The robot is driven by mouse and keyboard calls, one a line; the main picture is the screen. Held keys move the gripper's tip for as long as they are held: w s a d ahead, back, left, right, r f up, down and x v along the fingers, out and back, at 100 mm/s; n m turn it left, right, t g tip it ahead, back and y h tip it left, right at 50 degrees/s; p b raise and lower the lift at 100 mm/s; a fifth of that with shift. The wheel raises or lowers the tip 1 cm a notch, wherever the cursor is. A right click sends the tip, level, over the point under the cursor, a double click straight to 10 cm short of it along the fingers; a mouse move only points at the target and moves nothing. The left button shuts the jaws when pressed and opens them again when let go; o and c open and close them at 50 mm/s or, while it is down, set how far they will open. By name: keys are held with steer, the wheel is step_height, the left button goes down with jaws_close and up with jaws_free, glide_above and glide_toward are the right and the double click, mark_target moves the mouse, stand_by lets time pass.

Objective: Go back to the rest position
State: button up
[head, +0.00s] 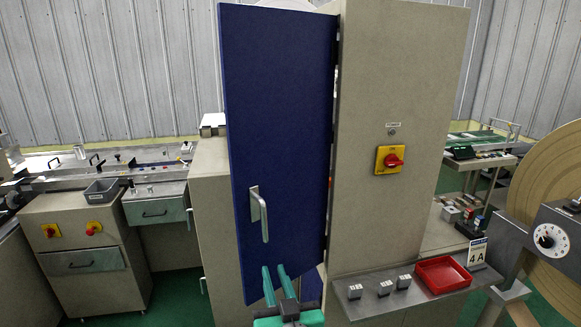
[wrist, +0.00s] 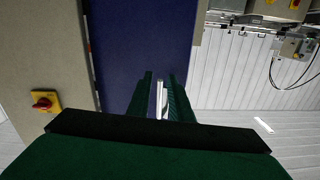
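My gripper (head: 277,287) has green fingers and shows at the bottom middle of the head view, in front of the lower part of a blue cabinet door (head: 280,120). Its two fingers are apart with nothing held between them. The door's metal handle (head: 260,214) is above and left of the fingertips in the head view, apart from them. In the wrist view my gripper (wrist: 160,85) is also open, and the handle (wrist: 160,98) shows between the fingers, farther off against the blue door (wrist: 130,45).
The grey cabinet (head: 400,110) carries a red and yellow switch (head: 390,160). A shelf (head: 405,297) with a red tray (head: 444,275) and small blocks juts out at the lower right. A large roll (head: 550,190) stands at far right. Green floor (head: 170,295) is clear at left.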

steer(key=s+d+f+m+h, duration=0.1)
steer(key=s+d+f+h, duration=0.1)
steer(key=s+f, duration=0.75)
steer(key=s+d+f+m+h, duration=0.15)
steer(key=s+f, duration=0.45)
steer(key=f, duration=0.6)
steer(key=s+f+g, duration=0.1)
steer(key=s+f, duration=0.1)
steer(key=s, duration=1)
steer(key=s+f+h, duration=0.1)
steer(key=s+f, duration=0.1)
steer(key=s, duration=1.1)
steer(key=shift+d+f+g, duration=0.35)
steer(key=shift+d+g, duration=0.05)
steer(key=shift+s+n, duration=0.2)
steer(key=shift+n, duration=0.05)
steer(key=shift+w+a, duration=0.1)
steer(key=shift+w, duration=0.05)
